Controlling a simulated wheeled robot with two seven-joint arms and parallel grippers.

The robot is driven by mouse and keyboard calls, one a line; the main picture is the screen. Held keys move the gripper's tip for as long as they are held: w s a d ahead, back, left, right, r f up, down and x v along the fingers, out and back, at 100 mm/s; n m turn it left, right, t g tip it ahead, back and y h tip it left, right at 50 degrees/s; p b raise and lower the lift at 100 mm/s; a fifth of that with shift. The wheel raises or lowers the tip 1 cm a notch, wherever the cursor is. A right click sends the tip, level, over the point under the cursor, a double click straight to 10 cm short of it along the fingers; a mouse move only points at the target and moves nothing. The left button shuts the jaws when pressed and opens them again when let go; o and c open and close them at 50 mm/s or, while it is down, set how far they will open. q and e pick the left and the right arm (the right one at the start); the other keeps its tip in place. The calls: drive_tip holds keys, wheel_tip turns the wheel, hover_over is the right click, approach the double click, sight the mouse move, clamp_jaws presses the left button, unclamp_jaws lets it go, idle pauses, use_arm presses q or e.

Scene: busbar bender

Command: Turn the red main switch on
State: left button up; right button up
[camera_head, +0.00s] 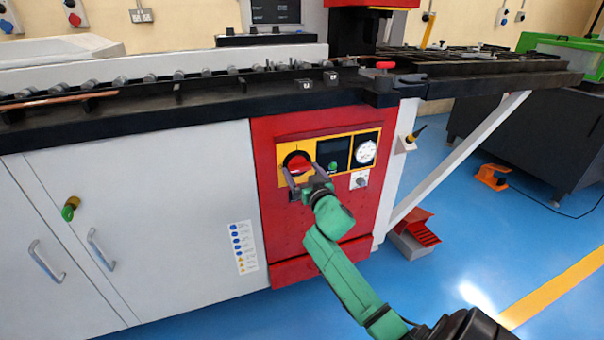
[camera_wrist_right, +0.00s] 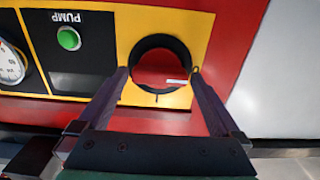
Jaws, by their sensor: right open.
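The red main switch (camera_head: 299,162) sits on a yellow plate on the red front panel of the machine. In the right wrist view the red switch (camera_wrist_right: 160,68) shows inside a black ring, with a small white mark on its right side. My right gripper (camera_head: 289,168) is open in front of the switch. In the wrist view its two fingers (camera_wrist_right: 158,75) stand on either side of the black ring's lower part. I cannot tell whether they touch it. My left gripper is not in view.
A green pump button (camera_wrist_right: 68,38) and a gauge (camera_head: 365,152) are beside the switch on the panel. The black machine bed (camera_head: 210,97) overhangs above. White cabinet doors (camera_head: 150,190) stand to the left.

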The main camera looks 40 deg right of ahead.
drive_tip(key=shift+w+d, duration=0.15)
drive_tip(key=shift+w, duration=0.2)
drive_tip(key=c, duration=1.1)
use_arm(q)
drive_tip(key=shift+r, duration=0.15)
use_arm(e)
drive_tip(key=shift+c, duration=0.2)
